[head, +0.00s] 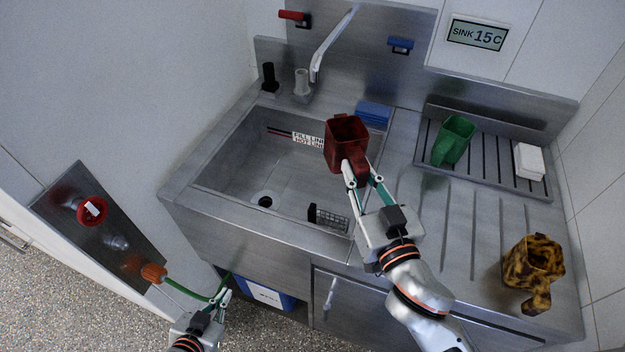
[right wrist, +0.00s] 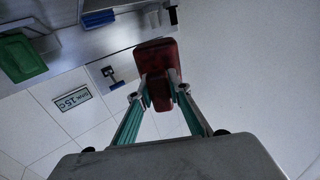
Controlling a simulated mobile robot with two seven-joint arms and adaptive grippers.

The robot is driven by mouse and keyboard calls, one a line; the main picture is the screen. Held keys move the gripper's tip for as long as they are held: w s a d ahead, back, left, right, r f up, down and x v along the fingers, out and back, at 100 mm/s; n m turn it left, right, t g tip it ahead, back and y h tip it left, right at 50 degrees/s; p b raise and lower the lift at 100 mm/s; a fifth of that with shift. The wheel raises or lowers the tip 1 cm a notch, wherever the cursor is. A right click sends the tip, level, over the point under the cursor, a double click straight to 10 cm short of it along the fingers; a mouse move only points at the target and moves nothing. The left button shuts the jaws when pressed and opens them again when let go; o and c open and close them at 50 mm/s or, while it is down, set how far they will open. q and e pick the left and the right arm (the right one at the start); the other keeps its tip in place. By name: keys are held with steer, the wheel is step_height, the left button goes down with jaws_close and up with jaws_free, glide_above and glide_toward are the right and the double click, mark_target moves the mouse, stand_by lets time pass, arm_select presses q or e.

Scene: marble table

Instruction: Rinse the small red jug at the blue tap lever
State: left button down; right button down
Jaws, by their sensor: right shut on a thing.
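The small red jug (head: 346,130) is in the head view, held above the right part of the sink basin (head: 225,180). My right gripper (head: 361,172) is shut on its handle; the jug also shows between the fingers in the right wrist view (right wrist: 156,58). The blue tap lever (head: 400,45) is on the steel back panel, right of the spout (head: 331,45), and shows in the wrist view (right wrist: 113,76). The jug is below and right of the spout tip. My left gripper (head: 221,297) is low in front of the sink cabinet; its opening is unclear.
A red lever (head: 293,16) is left of the spout. A blue block (head: 373,113) lies on the sink's back edge. A green jug (head: 453,140) and a white block (head: 529,161) are on the rack. A mottled brown-yellow jug (head: 534,262) stands on the right drainboard, whose middle is clear.

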mark_target(329, 157)
steer(key=s+a+n+y, duration=0.2)
steer(key=a, duration=0.7)
steer(key=shift+g+y, duration=0.3)
steer(key=shift+g, duration=0.1)
steer(key=shift+w+d+f+b, duration=0.3)
steer(key=shift+w+d, duration=0.3)
steer(key=shift+w, duration=0.95)
steer(key=shift+w+d+f+b, duration=0.15)
steer(key=shift+w+d+f, duration=0.35)
steer(key=shift+w, duration=1.05)
steer(key=shift+w+d+f+b, duration=0.25)
steer(key=shift+w+d, duration=0.4)
steer(key=shift+w, duration=0.9)
arm_select(q)
steer(key=shift+w+d+r, duration=0.25)
steer(key=shift+w+d, duration=0.1)
steer(key=shift+d, duration=0.1)
arm_select(e)
steer(key=shift+w+d+f, duration=0.1)
steer(key=shift+w+d, duration=0.15)
steer(key=shift+w, duration=0.35)
steer(key=shift+w+d+f, duration=0.15)
steer(key=shift+w+d, duration=0.15)
steer(key=shift+w, duration=0.35)
steer(key=shift+w+d+f, duration=0.1)
steer(key=shift+w+d, duration=0.15)
steer(key=shift+w, duration=0.35)
